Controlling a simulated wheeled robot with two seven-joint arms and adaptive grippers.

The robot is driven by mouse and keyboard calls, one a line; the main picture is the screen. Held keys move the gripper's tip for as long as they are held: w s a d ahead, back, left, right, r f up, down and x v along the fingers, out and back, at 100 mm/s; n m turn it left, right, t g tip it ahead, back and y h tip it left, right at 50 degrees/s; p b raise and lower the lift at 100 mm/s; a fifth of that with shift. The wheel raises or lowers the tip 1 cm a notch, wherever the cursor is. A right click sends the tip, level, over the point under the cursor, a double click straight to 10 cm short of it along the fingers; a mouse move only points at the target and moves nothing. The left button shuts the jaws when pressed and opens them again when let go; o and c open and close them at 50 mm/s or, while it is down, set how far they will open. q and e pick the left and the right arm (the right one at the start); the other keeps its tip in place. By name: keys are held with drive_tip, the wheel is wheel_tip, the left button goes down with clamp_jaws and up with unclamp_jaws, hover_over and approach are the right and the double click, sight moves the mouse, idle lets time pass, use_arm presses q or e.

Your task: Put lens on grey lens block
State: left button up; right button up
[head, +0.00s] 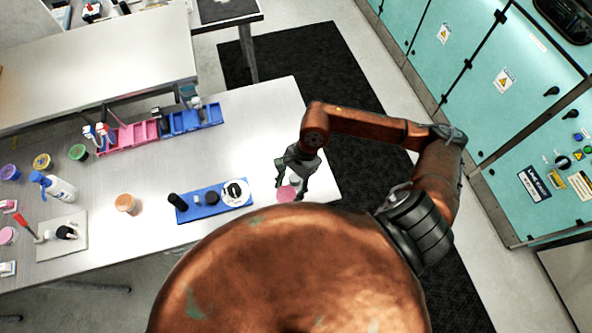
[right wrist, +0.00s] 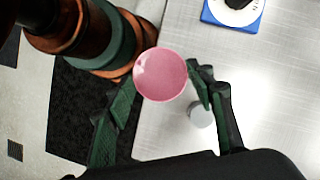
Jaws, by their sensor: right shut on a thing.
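A round, pink, glossy disc, which looks like the lens (right wrist: 160,75), is between the fingers of my right gripper (right wrist: 165,85) in the right wrist view. The gripper is shut on it. In the head view the pink disc (head: 286,194) shows at the fingertips of my right gripper (head: 291,188), over the right end of the table. A small grey round piece, which looks like the grey lens block (right wrist: 200,115), shows in the right wrist view beside the right finger, apart from the disc in the picture. I cannot pick it out in the head view. My left gripper is not in view.
A blue tray (head: 183,215) with a black cylinder, a dark disc and a white dial lies left of my gripper. An orange-lidded jar (head: 125,203) is farther left. Pink bins (head: 130,137) and blue bins (head: 190,121) stand behind. The table (head: 255,125) is clear behind the gripper.

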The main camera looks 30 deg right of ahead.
sight(295, 177)
drive_tip(key=s+a+r+m+t+p, duration=0.2)
drive_tip(key=s+r+m+t+p, duration=0.3)
drive_tip(key=m, duration=0.5)
drive_tip(key=shift+g+h, duration=0.4)
drive_tip(key=shift+g, duration=0.3)
drive_tip(key=w+d+b, duration=0.1)
drive_tip(key=w+b, duration=0.1)
drive_tip(key=b, duration=0.4)
drive_tip(key=w+d+f+b, duration=0.1)
drive_tip(key=d+b, duration=0.1)
drive_tip(key=b, duration=0.4)
drive_tip(key=shift+w, duration=0.4)
drive_tip(key=shift+w+d, duration=0.25)
drive_tip(key=shift+d, duration=0.05)
drive_tip(key=w+d+f+p, duration=0.1)
drive_tip(key=w+d+f, duration=0.3)
drive_tip(key=w+f, duration=0.1)
drive_tip(key=shift+w+d+f+p, duration=0.3)
drive_tip(key=shift+d+f+p, duration=0.05)
drive_tip(key=shift+d, duration=0.05)
drive_tip(key=shift+w+d+f, duration=0.35)
drive_tip(key=shift+w+f, duration=0.05)
drive_tip(key=shift+f, duration=0.3)
wheel_tip(295, 177, down, 3)
drive_tip(key=shift+w+d+f+p, duration=0.1)
drive_tip(key=shift+p, duration=0.55)
drive_tip(key=shift+f, duration=0.1)
